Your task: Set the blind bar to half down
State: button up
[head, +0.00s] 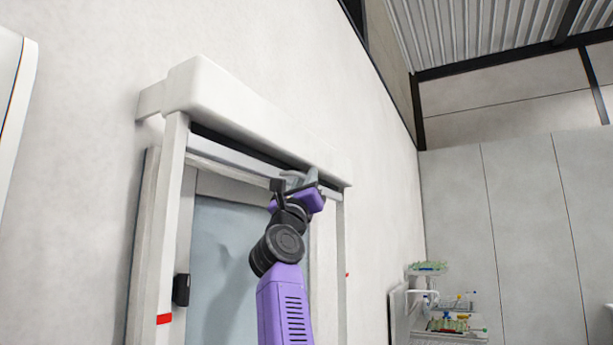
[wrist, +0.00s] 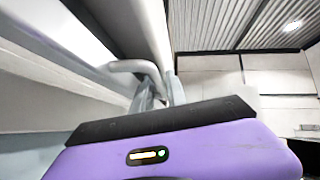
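The blind bar (head: 235,158) is a pale horizontal bar near the top of the window frame, just below the white header box (head: 250,115). A pale curved handle (wrist: 132,66) on it shows in the wrist view. My gripper (head: 300,178) is up at the bar's right part, and its grey fingers (wrist: 160,93) are at the handle's end. The handle end appears between the fingers, but I cannot tell whether they are closed on it. My gripper hides part of the bar in the head view.
Red marks sit low on the left frame post (head: 164,319) and on the right side (head: 347,274). A small black box (head: 181,290) is on the left post. A shelf with green-topped racks (head: 428,267) stands at the right. The space right of the window is open.

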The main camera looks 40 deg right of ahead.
grip_shut()
dwell(1.4)
